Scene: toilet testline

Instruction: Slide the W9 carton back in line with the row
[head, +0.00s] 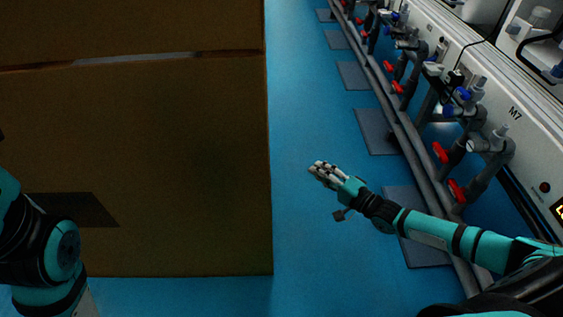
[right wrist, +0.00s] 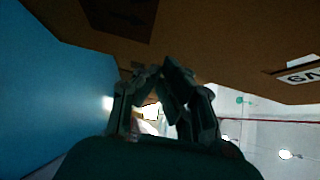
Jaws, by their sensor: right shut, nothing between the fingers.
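A large brown carton (head: 150,170) fills the left of the head view, with its near edge low in the picture. In the right wrist view the carton (right wrist: 225,40) spans the top, and a white label (right wrist: 301,76) reading W9 shows upside down at the right edge. My right gripper (head: 314,170) is shut and empty, to the right of the carton in the head view, with blue floor showing between them. Its closed fingers (right wrist: 160,72) also show in the right wrist view; whether they touch the carton cannot be told. My left gripper is out of view.
A test line (head: 480,110) with grey pipes, red-handled valves and an M7 marking runs along the right. Dark mats (head: 376,132) lie on the blue floor (head: 310,100) beside it. A strip of clear floor lies between carton and line.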

